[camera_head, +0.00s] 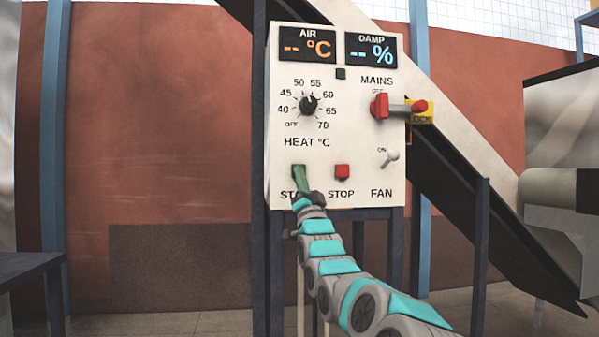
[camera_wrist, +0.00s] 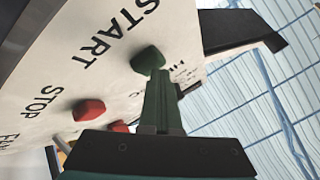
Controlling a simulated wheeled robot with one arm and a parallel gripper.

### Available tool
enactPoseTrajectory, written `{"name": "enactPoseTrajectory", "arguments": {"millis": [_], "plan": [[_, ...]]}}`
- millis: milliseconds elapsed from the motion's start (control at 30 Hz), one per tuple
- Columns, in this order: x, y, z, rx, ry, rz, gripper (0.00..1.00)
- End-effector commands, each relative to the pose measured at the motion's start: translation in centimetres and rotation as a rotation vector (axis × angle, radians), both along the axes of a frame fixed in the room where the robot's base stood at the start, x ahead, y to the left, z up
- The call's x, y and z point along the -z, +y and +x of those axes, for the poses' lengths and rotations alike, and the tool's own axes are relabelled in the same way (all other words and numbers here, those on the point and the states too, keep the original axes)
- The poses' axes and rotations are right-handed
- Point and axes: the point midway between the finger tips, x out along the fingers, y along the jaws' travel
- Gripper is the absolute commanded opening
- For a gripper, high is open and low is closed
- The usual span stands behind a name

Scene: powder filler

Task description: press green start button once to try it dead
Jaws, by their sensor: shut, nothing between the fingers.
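The green start button (camera_head: 298,170) is at the lower left of the white control panel (camera_head: 340,140). It also shows in the wrist view (camera_wrist: 147,59), beside the word START. My gripper (camera_head: 304,187) reaches up to it from below; its slim green fingers (camera_wrist: 158,78) are together, with nothing between them. The fingertips overlap the button's lower edge in the wrist view. I cannot tell whether they touch it or whether it is pushed in. The gripper hides part of the START label in the head view.
The red stop button (camera_head: 342,171) is just right of start. A heat knob (camera_head: 309,104) and fan toggle (camera_head: 390,157) are also there.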

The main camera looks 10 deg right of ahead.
Motion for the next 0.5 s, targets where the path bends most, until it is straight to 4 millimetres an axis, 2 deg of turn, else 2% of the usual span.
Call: {"name": "enactPoseTrajectory", "arguments": {"millis": [267,500], "plan": [[0.0,0.0,-0.3,0.000,0.000,0.000,0.00],[0.0,-0.1,-1.5,0.000,-0.004,0.002,0.00]]}}
